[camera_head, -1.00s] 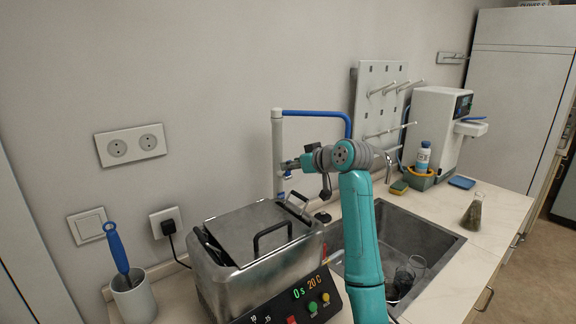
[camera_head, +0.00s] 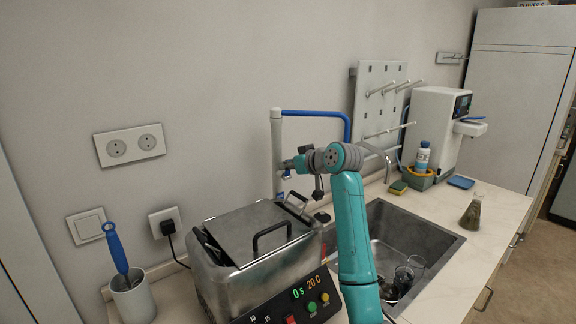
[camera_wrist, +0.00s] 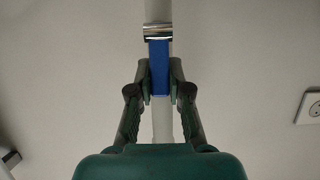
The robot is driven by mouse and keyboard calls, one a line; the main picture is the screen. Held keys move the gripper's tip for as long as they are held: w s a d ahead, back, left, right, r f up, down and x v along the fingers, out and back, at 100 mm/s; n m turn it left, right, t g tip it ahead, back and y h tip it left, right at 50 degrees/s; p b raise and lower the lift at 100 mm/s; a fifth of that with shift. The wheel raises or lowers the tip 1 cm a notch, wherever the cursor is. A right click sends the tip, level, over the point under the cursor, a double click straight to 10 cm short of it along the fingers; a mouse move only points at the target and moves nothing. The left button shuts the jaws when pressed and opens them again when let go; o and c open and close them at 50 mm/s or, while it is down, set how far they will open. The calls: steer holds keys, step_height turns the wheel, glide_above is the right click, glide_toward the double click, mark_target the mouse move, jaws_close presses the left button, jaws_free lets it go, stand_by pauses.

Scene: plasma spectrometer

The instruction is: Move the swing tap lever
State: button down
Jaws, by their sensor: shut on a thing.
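The swing tap lever (camera_wrist: 159,65) is a blue bar below a shiny metal fitting (camera_wrist: 158,31) on a white vertical pipe. My gripper (camera_wrist: 160,85) is shut on the lever, with one finger on each side of it. In the head view, my gripper (camera_head: 290,163) is at the white pipe (camera_head: 277,135), left of my teal arm. The lever is mostly hidden there by the gripper. A blue pipe (camera_head: 315,113) runs right from the top of the white pipe.
A sink (camera_head: 415,235) with glassware lies to the right. A drying rack (camera_head: 375,100) hangs on the wall behind. A wall socket (camera_wrist: 312,106) shows in the wrist view.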

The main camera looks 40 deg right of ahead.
steer(key=shift+s+f+t, duration=0.1)
steer(key=shift+s+t, duration=0.15)
steer(key=shift+t, duration=0.4)
steer(key=shift+s+f+t, duration=0.1)
steer(key=shift+s+t, duration=0.15)
steer(key=shift+t, duration=0.4)
steer(key=c, duration=1.1)
jaws_free()
steer(key=shift+r, duration=0.15)
step_height(320, 180, up, 10)
steer(key=shift+f, duration=0.1)
